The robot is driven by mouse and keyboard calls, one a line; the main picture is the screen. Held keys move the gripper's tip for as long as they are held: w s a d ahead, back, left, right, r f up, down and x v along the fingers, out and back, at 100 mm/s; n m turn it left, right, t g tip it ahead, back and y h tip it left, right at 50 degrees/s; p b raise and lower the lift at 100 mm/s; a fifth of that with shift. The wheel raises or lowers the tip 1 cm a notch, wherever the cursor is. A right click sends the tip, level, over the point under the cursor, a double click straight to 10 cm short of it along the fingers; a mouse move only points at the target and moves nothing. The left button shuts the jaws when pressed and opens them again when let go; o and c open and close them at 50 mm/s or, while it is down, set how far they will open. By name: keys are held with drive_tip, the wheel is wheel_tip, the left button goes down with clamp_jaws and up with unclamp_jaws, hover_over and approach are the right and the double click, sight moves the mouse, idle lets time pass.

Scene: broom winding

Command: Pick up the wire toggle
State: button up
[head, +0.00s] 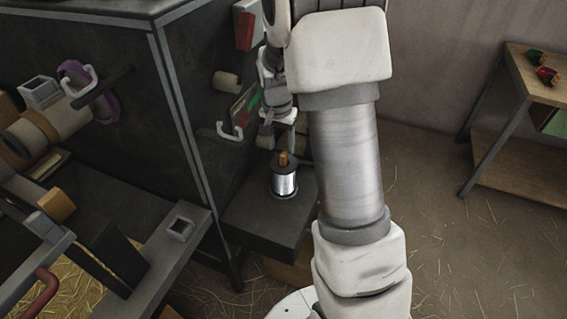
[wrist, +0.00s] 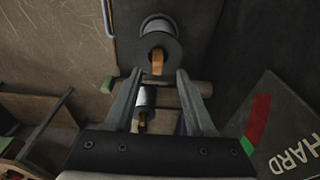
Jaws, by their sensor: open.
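My gripper (wrist: 160,74) is open, its two fingers apart in the wrist view. A short pale crossbar (wrist: 203,88), which looks like the wire toggle, runs crosswise at the fingers, its ends showing outside them. I cannot tell whether it touches them. In the head view my gripper (head: 278,118) is small and partly hidden behind my arm, above a spool of silvery wire (head: 285,184) with an orange-brown top. A pale piece (head: 265,137) beside the gripper may be the toggle's end. The spool also shows beyond the fingertips in the wrist view (wrist: 158,24).
The spool stands on a dark platform (head: 245,222) beside a dark panel (head: 125,130). White hooks and a roll (head: 227,81) stick out from the panel. A small dark and white cylinder (wrist: 147,100) shows between the fingers. A wooden table (head: 540,78) stands at right.

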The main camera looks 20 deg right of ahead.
sight(284, 153)
drive_tip(key=f, duration=0.1)
drive_tip(key=f+b, duration=0.1)
drive_tip(key=f, duration=0.2)
drive_tip(key=shift+w+d+f, duration=0.15)
drive_tip(key=shift+d+f, duration=0.25)
drive_tip(key=shift+r, duration=0.1)
clamp_jaws()
